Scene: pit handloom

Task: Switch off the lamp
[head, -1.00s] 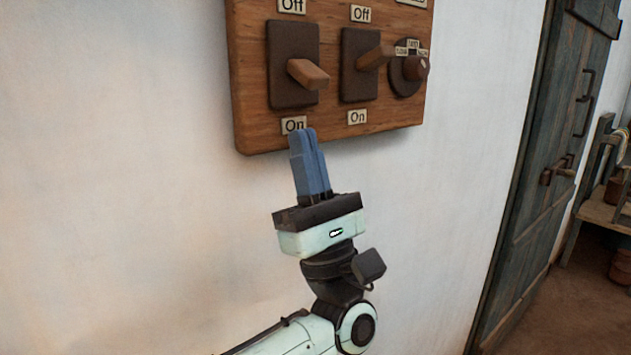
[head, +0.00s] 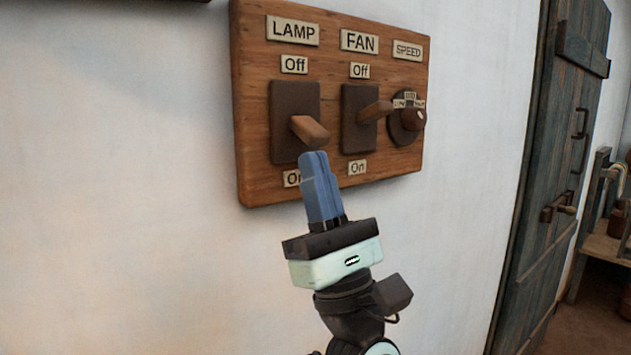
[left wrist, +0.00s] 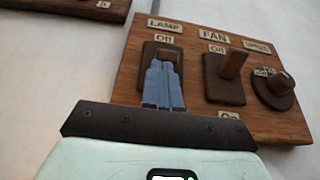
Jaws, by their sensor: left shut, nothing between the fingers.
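The lamp switch is a brown lever (head: 310,130) on a dark plate (head: 285,98) under the LAMP sign (head: 292,31). "Off" is marked above it and "On" below. The lever sticks out from the plate, tilted downward toward On. My left gripper (head: 314,155) is shut and empty, its blue fingertips just below the lever; whether they touch it I cannot tell. In the left wrist view the blue fingers (left wrist: 164,72) cover most of the lamp plate and lever. My right gripper is out of view.
To the right on the wooden board (head: 385,181) are the fan switch (head: 375,111) and the speed knob (head: 412,119). A dark wooden door (head: 555,150) stands further right.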

